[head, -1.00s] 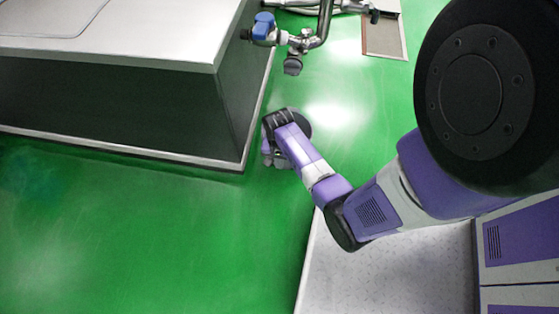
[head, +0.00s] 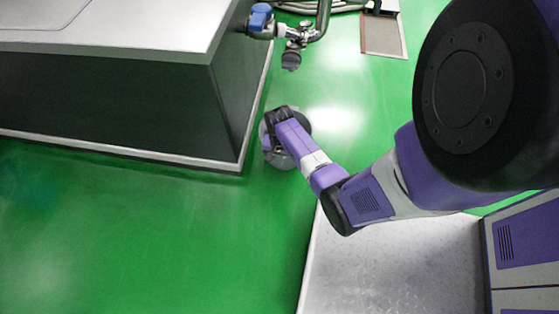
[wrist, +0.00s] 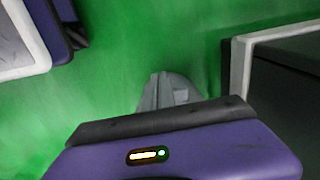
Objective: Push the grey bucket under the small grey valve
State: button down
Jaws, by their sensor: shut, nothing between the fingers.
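The grey bucket (head: 303,121) stands on the green floor in the head view, right of the dark counter's corner. My wrist and forearm cover much of it. The small grey valve (head: 291,60) hangs from the steel pipework, farther up the picture than the bucket, with a floor gap between them. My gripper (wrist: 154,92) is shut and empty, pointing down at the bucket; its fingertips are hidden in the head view. In the wrist view a grey rounded shape, apparently the bucket (wrist: 183,90), shows just past my gripper body. I cannot tell whether they touch.
The counter (head: 120,105) with a pale top fills the upper left, its base close to the bucket's left. A blue-handled valve (head: 260,17) sits on the pipe beside it. A floor drain (head: 382,35) lies at upper right. Green floor is clear below and right of the bucket.

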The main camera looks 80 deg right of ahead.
jog(key=d+b, duration=0.1)
jog(key=d, duration=0.8)
jog(key=shift+w+b, duration=0.3)
jog(key=shift+w, duration=0.05)
